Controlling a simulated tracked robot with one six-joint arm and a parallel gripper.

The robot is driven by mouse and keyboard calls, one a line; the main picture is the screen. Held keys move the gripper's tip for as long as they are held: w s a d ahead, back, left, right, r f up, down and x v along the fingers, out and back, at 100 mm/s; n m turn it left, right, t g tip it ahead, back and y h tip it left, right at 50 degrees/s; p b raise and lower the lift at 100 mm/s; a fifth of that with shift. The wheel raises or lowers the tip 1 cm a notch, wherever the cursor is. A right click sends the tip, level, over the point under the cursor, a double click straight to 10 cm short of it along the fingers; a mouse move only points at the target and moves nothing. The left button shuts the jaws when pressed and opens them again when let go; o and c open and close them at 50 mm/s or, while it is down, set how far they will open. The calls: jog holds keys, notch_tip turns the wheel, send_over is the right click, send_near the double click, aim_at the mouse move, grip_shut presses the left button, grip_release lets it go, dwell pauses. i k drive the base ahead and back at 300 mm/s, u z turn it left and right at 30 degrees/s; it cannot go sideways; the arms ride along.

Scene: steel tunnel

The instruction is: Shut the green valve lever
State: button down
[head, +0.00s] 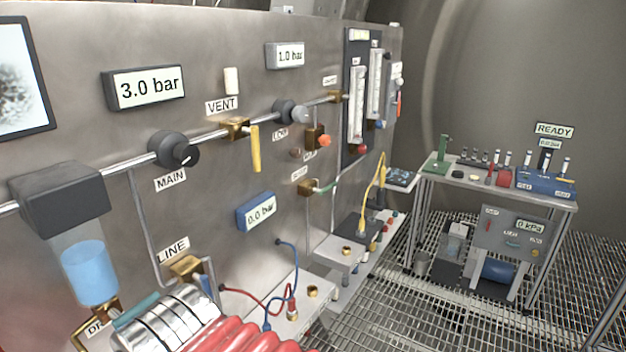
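A small green lever (325,188) sits on a brass valve (307,188) on the steel panel, right of the picture's middle. The lever points to the right and slightly up, roughly crosswise to the thin vertical pipe at the valve. A small label above the valve is too small to read surely. A teal lever (135,311) also shows at the lower left, by the partly hidden label starting "DR". I cannot make out my gripper's fingers anywhere, and nothing touches the green lever.
A yellow lever (256,149) hangs down under VENT, and an orange knob (324,141) sits above the green lever. A red ribbed sleeve and silver cylinder fill the bottom left foreground. Red and blue hoses (290,285) cross below. A bench (497,186) stands right on grating.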

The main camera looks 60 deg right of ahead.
aim_at(320, 192)
jog(key=u, duration=0.5)
jog(key=k, duration=0.95)
jog(key=z, duration=1.1)
jog(key=i, duration=1)
jog(key=z, duration=0.05)
